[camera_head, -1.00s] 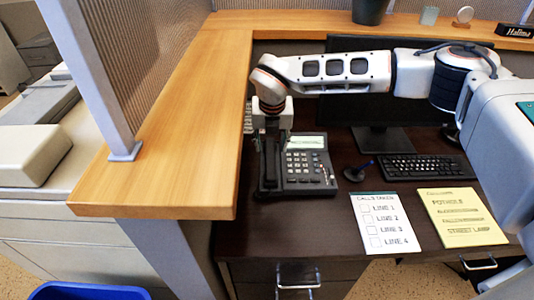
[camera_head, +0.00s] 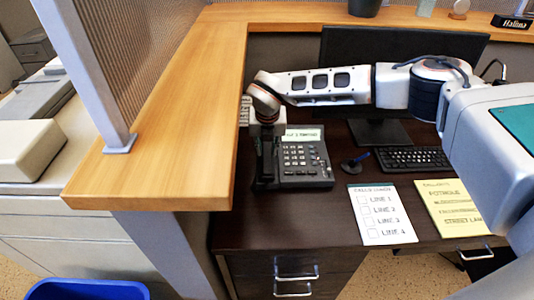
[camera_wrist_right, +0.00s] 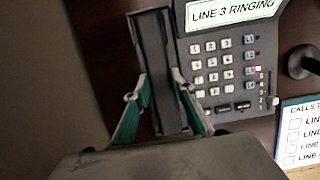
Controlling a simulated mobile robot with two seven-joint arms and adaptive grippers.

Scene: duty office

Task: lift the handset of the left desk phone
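The black desk phone (camera_head: 305,160) stands on the dark desk beside the wooden ledge. It has a keypad and a lit display, which reads "LINE 3 RINGING" in the right wrist view (camera_wrist_right: 232,10). Its black handset (camera_head: 266,165) lies along the phone's left side and looks to be in its cradle; it also shows in the right wrist view (camera_wrist_right: 152,45). My right gripper (camera_wrist_right: 161,78) reaches down over the handset, one finger along each long side, the tips against its edges. It looks shut on the handset. My left gripper is in neither view.
The wooden ledge (camera_head: 180,150) rises close on the phone's left.

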